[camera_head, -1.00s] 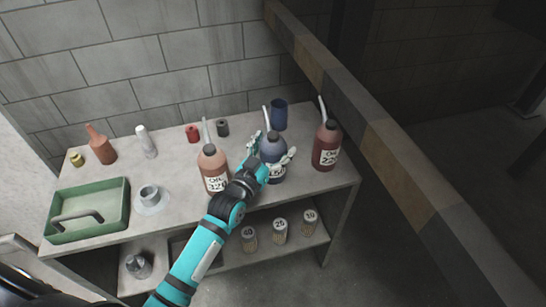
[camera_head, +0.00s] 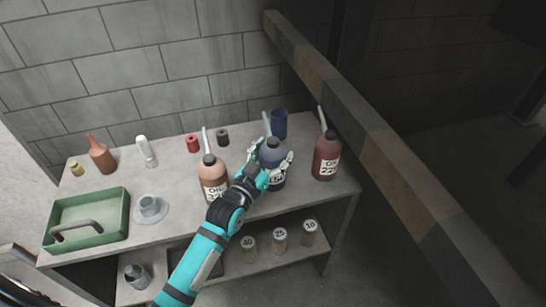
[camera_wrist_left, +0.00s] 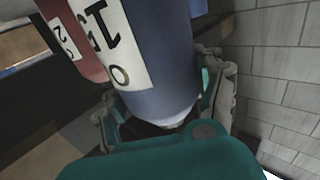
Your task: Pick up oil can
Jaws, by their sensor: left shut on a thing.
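Three oil cans with thin spouts stand along the right half of the tabletop. The blue oil can (camera_head: 273,150) is between an orange-brown oil can (camera_head: 211,172) on its left and a dark red oil can (camera_head: 326,156) on its right. My left gripper (camera_head: 271,165) is shut on the blue oil can, its fingers on both sides of the body. The blue can fills the middle of the left wrist view (camera_wrist_left: 165,65), with its white label facing left; the red can (camera_wrist_left: 75,40) shows behind it. Whether the blue can touches the table is hard to tell. My right gripper is not seen.
A dark blue cup (camera_head: 279,122) stands close behind the blue can. A green tray (camera_head: 122,215) and a grey funnel-like piece (camera_head: 149,209) are at left. A beam (camera_head: 345,110) runs past the table's right side. Labelled jars (camera_head: 279,238) stand on the lower shelf.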

